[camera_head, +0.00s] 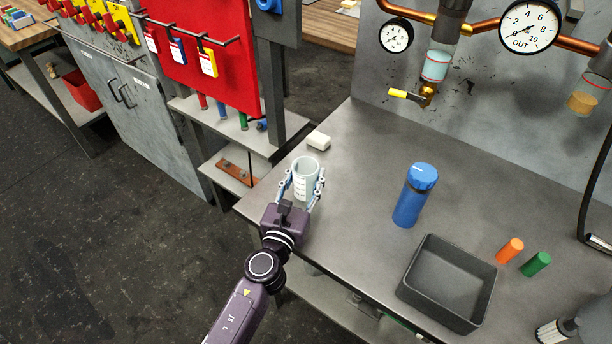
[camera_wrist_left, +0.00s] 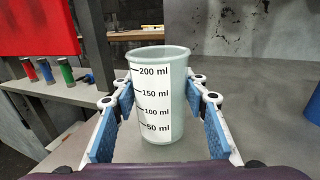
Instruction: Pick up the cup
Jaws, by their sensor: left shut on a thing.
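The cup (camera_head: 306,172) is a pale, translucent measuring cup with black millilitre marks. It is upright at the left end of the grey workbench. In the left wrist view the cup (camera_wrist_left: 160,95) stands between the blue-padded fingers of my left gripper (camera_wrist_left: 160,112). In the head view my left gripper (camera_head: 301,184) reaches it from the front, with one finger on each side, shut on it. Whether its base touches the bench is hard to tell. My right gripper is not in view.
On the workbench (camera_head: 350,240) are a white block (camera_head: 319,141) behind the cup, a blue bottle (camera_head: 415,195), a dark open tray (camera_head: 405,293), an orange cylinder (camera_head: 510,250) and a green one (camera_head: 536,264). A yellow-handled valve (camera_head: 407,95) juts from the back panel.

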